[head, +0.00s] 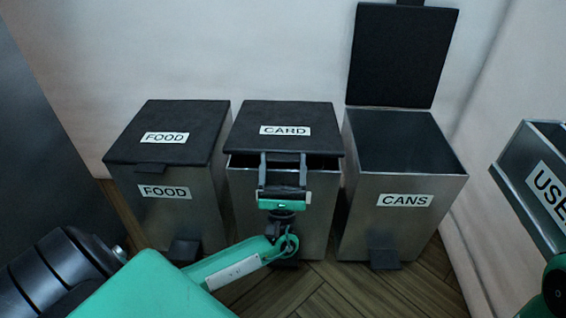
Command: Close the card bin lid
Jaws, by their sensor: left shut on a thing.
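The card bin (240,197) is a metal bin in the middle of a row of three. Its black lid (285,116), labelled CARD, lies almost flat over the top. A dark gap shows under its front edge, so it is slightly raised. My left gripper (286,158) is at the front of this bin, with its fingers shut on the lid's front edge. The gripper and wrist hide the middle of the bin's front. My right gripper is not in view.
The food bin (165,205) stands to the left with its lid down. The cans bin (400,220) stands to the right with its lid (403,55) upright. A wall is behind the bins.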

